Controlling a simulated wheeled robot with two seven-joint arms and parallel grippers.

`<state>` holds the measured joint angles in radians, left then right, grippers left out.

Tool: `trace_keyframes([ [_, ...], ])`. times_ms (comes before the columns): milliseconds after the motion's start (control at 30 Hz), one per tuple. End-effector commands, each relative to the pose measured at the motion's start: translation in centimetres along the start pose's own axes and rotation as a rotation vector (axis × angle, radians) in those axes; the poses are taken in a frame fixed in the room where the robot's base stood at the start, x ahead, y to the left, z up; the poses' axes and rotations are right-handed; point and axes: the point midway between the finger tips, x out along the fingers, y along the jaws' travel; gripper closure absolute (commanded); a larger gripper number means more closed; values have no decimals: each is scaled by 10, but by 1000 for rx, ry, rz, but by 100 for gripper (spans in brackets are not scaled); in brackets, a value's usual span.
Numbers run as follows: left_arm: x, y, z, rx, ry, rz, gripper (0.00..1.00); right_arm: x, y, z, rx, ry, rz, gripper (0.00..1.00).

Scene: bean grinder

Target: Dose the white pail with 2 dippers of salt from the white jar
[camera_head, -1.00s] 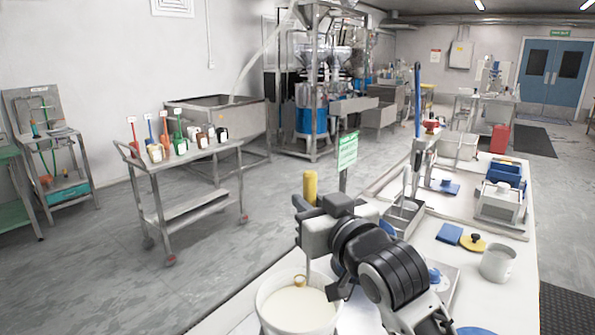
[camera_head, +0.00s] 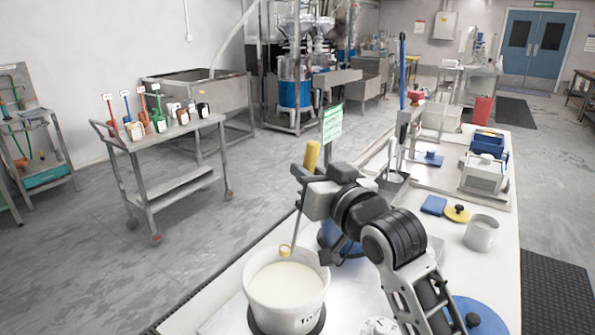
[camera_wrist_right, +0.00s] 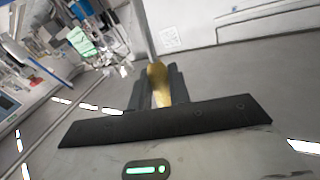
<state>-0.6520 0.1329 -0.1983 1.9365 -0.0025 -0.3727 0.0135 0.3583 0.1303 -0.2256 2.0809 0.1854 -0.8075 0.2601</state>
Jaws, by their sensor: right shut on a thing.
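My right gripper (camera_head: 312,189) is shut on the yellow handle of a dipper (camera_head: 312,155). In the right wrist view the yellow handle (camera_wrist_right: 158,85) sits between the dark fingers. The dipper leans, its thin rod running down to a small yellowish cup by the far rim of a large white pail (camera_head: 285,306). I cannot tell if the cup touches the rim or what is in it. The pail holds white material nearly to the brim and has partly hidden dark lettering. My left gripper is not in view.
A blue lid (camera_head: 483,316) lies near the table's front right. A green sign (camera_head: 332,123) stands behind the gripper. A cart (camera_head: 175,142) with several small jars stands left, across open floor.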

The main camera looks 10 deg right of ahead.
Motion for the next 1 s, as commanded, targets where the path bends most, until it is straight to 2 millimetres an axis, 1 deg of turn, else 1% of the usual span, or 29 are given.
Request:
trace_keyframes([
  [33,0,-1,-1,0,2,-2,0,0,6,1,29,3,2,100],
  [433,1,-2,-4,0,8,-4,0,-4,46,6,273,22,1,100],
  [500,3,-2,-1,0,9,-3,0,-4,51,12,317,25,0,100],
  [1000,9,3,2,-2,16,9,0,-7,93,39,622,48,0,100],
])
